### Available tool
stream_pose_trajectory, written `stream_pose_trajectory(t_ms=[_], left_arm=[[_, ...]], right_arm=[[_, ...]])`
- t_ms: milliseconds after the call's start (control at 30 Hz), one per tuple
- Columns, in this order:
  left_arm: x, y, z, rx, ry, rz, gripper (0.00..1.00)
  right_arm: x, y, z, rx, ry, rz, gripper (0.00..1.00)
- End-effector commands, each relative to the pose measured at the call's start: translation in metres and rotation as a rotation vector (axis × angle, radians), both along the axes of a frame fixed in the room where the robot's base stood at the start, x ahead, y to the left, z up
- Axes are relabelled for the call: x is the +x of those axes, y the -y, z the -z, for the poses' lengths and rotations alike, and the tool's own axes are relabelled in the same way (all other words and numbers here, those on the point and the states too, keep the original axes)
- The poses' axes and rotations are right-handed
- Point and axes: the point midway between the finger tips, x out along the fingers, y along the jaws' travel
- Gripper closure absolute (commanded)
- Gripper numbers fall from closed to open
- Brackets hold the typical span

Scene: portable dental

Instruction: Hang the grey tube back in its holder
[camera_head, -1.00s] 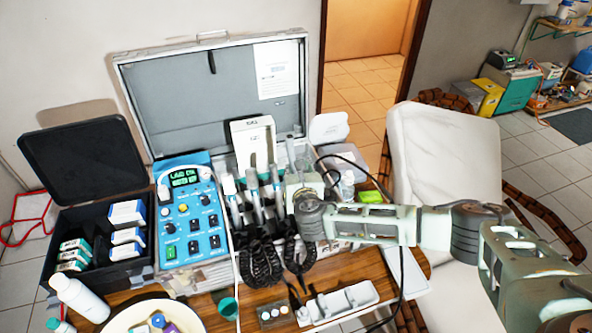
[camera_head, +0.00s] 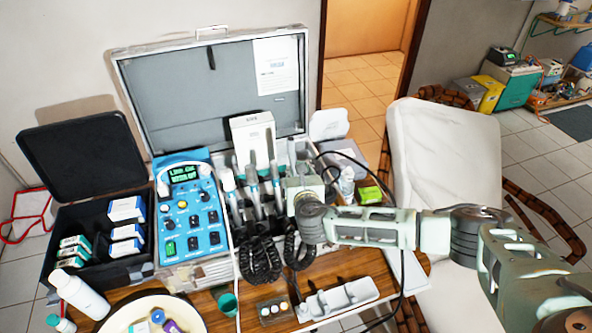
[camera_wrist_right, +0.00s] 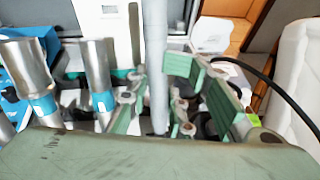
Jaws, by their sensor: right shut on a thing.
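My right gripper (camera_head: 300,172) is at the right end of the row of dental handpieces in the open case. In the right wrist view it is shut on an upright grey tube (camera_wrist_right: 156,60), which stands between the green finger pads. In the head view the gripper largely hides the tube's lower part. The dark holder (camera_head: 236,212) carries several silver handpieces (camera_head: 254,182) just left of the gripper. I cannot tell whether the tube's lower end touches the holder. My left gripper is out of view.
The blue control unit (camera_head: 190,210) stands left of the handpieces. Black coiled cords (camera_head: 262,262) hang in front. A white box (camera_head: 252,135) stands behind, and a clear bottle (camera_head: 347,182) is to the right. A white tray (camera_head: 340,299) lies at the table's front.

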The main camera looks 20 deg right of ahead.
Motion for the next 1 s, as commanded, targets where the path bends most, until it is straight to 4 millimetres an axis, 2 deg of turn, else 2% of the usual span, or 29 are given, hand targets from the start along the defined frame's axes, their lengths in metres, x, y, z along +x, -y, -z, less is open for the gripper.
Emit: stream_pose_trajectory(t_ms=[433, 1000], left_arm=[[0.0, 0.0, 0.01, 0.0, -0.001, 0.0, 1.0], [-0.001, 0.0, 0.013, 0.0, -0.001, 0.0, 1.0]], right_arm=[[-0.008, 0.0, 0.022, 0.0, 0.0, 0.0, 1.0], [-0.01, 0.0, 0.028, 0.0, 0.0, 0.0, 1.0]])
